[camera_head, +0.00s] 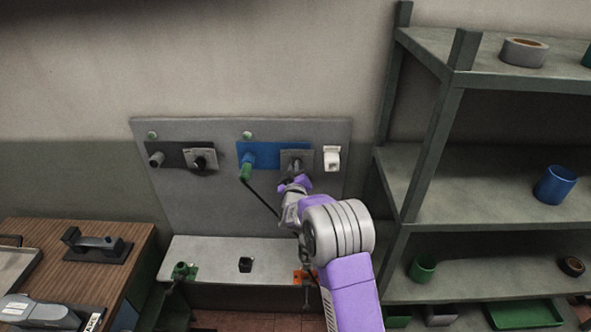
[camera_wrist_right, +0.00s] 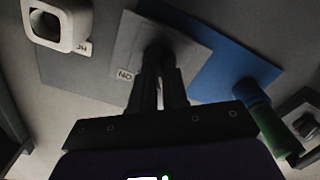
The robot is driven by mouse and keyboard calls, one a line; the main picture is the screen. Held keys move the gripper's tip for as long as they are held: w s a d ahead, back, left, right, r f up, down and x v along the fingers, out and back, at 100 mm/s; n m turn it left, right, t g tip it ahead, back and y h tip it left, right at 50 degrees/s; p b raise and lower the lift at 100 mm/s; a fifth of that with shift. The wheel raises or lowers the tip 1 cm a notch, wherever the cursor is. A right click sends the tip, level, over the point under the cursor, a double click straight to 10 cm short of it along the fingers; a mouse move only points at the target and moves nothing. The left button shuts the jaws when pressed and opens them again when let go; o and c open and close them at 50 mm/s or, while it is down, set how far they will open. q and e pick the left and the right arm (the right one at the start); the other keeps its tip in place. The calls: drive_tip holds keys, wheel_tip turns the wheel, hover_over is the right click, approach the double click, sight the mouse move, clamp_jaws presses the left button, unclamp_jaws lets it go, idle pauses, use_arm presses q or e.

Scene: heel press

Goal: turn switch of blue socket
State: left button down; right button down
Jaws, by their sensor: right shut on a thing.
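The blue socket (camera_head: 255,153) is on the grey wall panel, with a green plug (camera_head: 246,171) in it and a black cable hanging from the plug. To its right is a grey switch plate (camera_head: 290,154); in the right wrist view the plate (camera_wrist_right: 128,42) carries a small label, and the blue backing (camera_wrist_right: 228,72) shows behind it. My right gripper (camera_head: 295,176) is at the plate. In the wrist view its fingers (camera_wrist_right: 159,82) are shut on the switch handle, which they mostly hide, so its angle is unclear. My left gripper is not in view.
A black socket (camera_head: 157,158) with its own switch plate (camera_head: 201,158) is left on the panel. A white fitting (camera_head: 331,158) is close right of my gripper. A grey ledge (camera_head: 215,252) lies below, a shelf rack (camera_head: 428,140) right, a wooden table (camera_head: 135,236) left.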

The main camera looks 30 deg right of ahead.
drive_tip(key=shift+s+d+f+m+b, duration=0.1)
drive_tip(key=shift+d+m+b, duration=0.05)
drive_tip(key=shift+m+b, duration=3.45)
drive_tip(key=shift+s+d+m+b, duration=0.1)
drive_tip(key=shift+m+b, duration=3.2)
drive_tip(key=shift+b, duration=0.55)
drive_tip(key=c, duration=1.1)
unclamp_jaws()
drive_tip(key=shift+c, duration=0.2)
drive_tip(key=v, duration=0.7)
drive_tip(key=shift+s+a, duration=0.2)
drive_tip(key=shift+s, duration=0.05)
